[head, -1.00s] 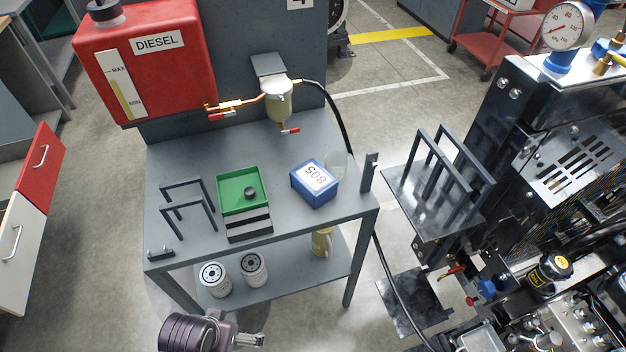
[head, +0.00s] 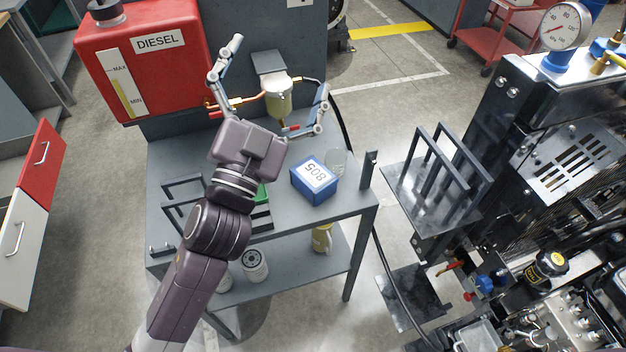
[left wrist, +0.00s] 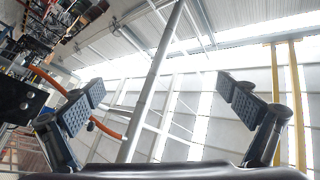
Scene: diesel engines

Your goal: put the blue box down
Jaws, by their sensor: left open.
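The blue box (head: 315,180) has a white label reading 805. It sits on the right part of the grey bench top (head: 345,203), beside a clear cup. My left gripper (head: 278,88) is raised over the back of the bench, up and to the left of the box and apart from it. Its two fingers are spread wide with nothing between them. In the left wrist view the open fingers (left wrist: 160,105) show against the wall and roof, and the box is not seen there. My right gripper is in no view.
A red diesel tank (head: 150,60) and a fuel filter (head: 278,100) stand behind the bench. My left arm hides most of a green tray (head: 262,195). Dark frame holders (head: 180,190) stand at the left. An engine (head: 530,190) fills the right side. Bench room around the box's front is clear.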

